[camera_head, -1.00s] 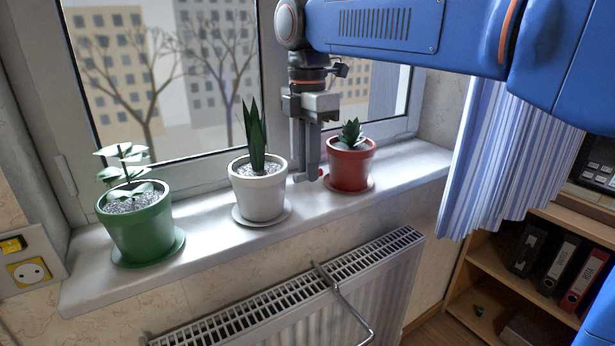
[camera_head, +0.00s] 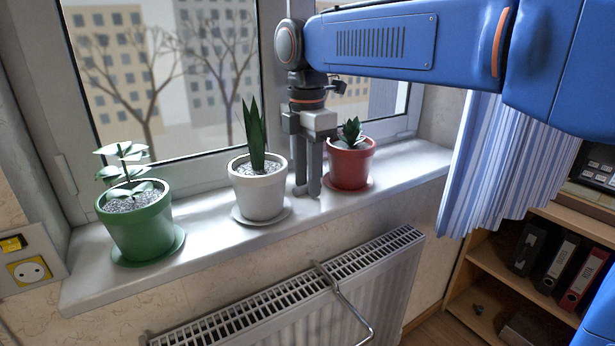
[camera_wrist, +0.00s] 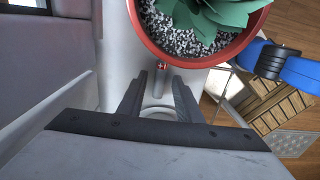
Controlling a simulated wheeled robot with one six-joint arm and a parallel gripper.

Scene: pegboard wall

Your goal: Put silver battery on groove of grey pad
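My gripper (camera_head: 307,190) is low over the windowsill, between the white pot and the red pot. No clear pad or groove shows in the head view.
The red pot (camera_head: 349,168) with a succulent stands close at my gripper's right. The white pot (camera_head: 258,195) is close at its left. A green pot (camera_head: 138,232) stands farther left on the windowsill (camera_head: 211,245). A radiator (camera_head: 330,290) is below.

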